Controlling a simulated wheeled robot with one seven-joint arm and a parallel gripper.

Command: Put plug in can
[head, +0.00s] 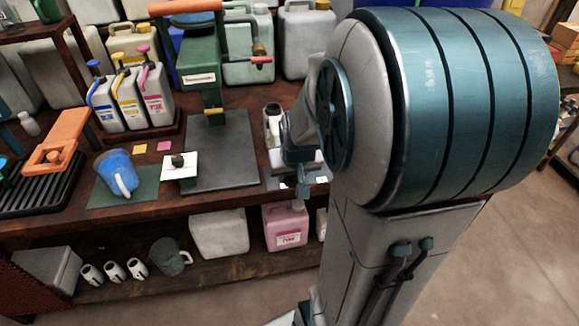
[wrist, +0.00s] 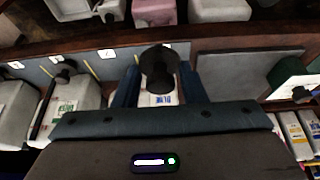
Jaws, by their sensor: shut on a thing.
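My gripper (wrist: 160,80) is shut on a black plug (wrist: 158,70), with one blue finger on each side. A white can (wrist: 160,98) with a blue label shows just below the plug between the fingers. I cannot tell whether the plug touches the can or sits in its mouth. In the head view my gripper (head: 303,183) is low over the bench, mostly hidden by my arm, and the plug cannot be made out there. A grey-white can (head: 273,125) with a dark top stands beside it.
Other cans (wrist: 75,112) stand on a marked blue-grey strip left in the wrist view, one with a black top.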

